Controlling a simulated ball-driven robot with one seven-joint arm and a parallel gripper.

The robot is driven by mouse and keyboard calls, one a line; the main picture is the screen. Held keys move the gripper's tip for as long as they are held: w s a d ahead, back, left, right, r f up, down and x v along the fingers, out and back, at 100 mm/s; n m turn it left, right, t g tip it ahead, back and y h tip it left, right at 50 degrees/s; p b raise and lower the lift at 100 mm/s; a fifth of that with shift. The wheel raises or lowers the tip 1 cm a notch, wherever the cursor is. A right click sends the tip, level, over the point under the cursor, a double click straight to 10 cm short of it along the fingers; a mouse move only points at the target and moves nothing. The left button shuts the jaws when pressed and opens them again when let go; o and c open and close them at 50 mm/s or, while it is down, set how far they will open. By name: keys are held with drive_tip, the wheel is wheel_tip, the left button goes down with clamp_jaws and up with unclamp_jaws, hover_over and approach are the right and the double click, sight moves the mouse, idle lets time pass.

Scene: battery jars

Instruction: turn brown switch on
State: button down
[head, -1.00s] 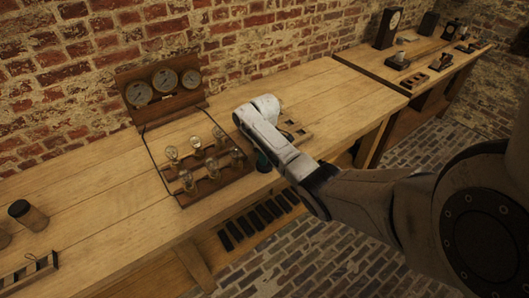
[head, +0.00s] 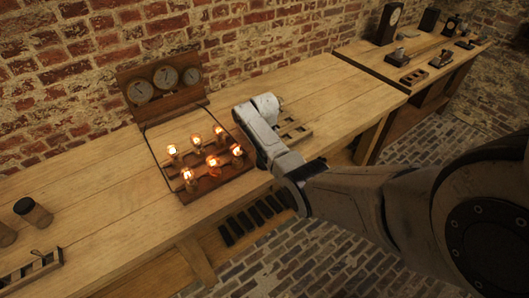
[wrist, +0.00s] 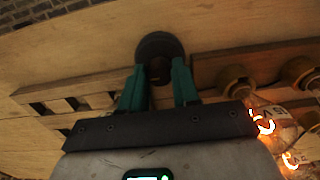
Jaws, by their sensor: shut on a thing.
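In the wrist view, a round dark switch (wrist: 158,44) sits on the wooden bench, with a small brownish knob at its middle. The teal fingers of my gripper (wrist: 158,72) stand on either side of the knob and are shut on it. The knob is partly in shadow, so its exact position is hard to read. In the head view my own arm hides the switch and the fingertips. Beside it on the left, a wooden rack of bulbs (head: 212,181) is on the bench, and its bulbs glow orange. Some lit bulbs also show at the right of the wrist view (wrist: 264,124).
A wooden panel with three dials (head: 165,82) stands behind the bulb rack. A slotted wooden block (head: 294,130) lies right of my gripper. A dark-capped jar (head: 33,212) is at the left. A second bench (head: 400,68) with small devices stands at the back right.

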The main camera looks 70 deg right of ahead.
idle(0.5)
drive_tip(key=c, duration=0.8)
unclamp_jaws()
wheel_tip(320, 180, up, 11)
drive_tip(key=shift+f+b, duration=0.1)
drive_tip(key=shift+b, duration=0.25)
drive_tip(key=s+a+f+n+b, duration=0.1)
drive_tip(key=a+f, duration=0.4)
drive_tip(key=a, duration=0.5)
drive_tip(key=s+a+f+n+b, duration=0.1)
drive_tip(key=a+f, duration=0.4)
drive_tip(key=a, duration=0.6)
drive_tip(key=s+a+n, duration=0.1)
drive_tip(key=s+a, duration=0.3)
drive_tip(key=s, duration=0.1)
drive_tip(key=s+a+n, duration=0.1)
drive_tip(key=s+a, duration=0.4)
drive_tip(key=s+a+n+t+b, duration=0.1)
drive_tip(key=s+a, duration=0.4)
drive_tip(key=shift+s+a, duration=0.15)
drive_tip(key=shift+s, duration=0.15)
